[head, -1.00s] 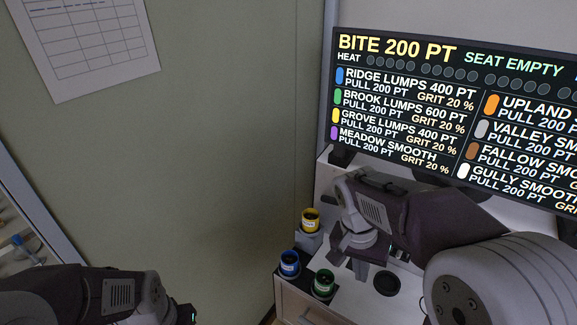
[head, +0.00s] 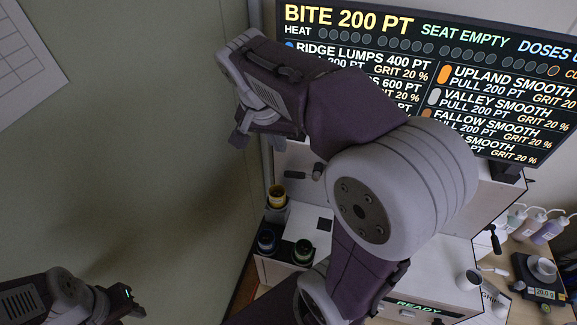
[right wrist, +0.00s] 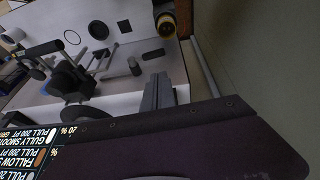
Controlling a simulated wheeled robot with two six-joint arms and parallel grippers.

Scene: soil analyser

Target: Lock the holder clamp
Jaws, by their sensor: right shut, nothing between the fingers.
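The analyser (head: 440,250) is a white machine below the screen, largely hidden behind my right arm. A dark handle with a grey knob (head: 315,172) shows on it beside my arm. In the right wrist view a black lever mechanism (right wrist: 70,78) stands on the white top; I cannot tell for certain whether it is the holder clamp, or whether it is locked. My right gripper (head: 257,140) is shut and empty, raised in front of the screen's left edge, apart from the machine. One of its fingers shows in the right wrist view (right wrist: 157,93). My left gripper (head: 128,300) is low at left, its jaws unclear.
The screen (head: 480,60) reads "SEAT EMPTY". A white cup (head: 467,281), a scale (head: 540,278) and bottles (head: 535,222) are at right. A wall is close on the left.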

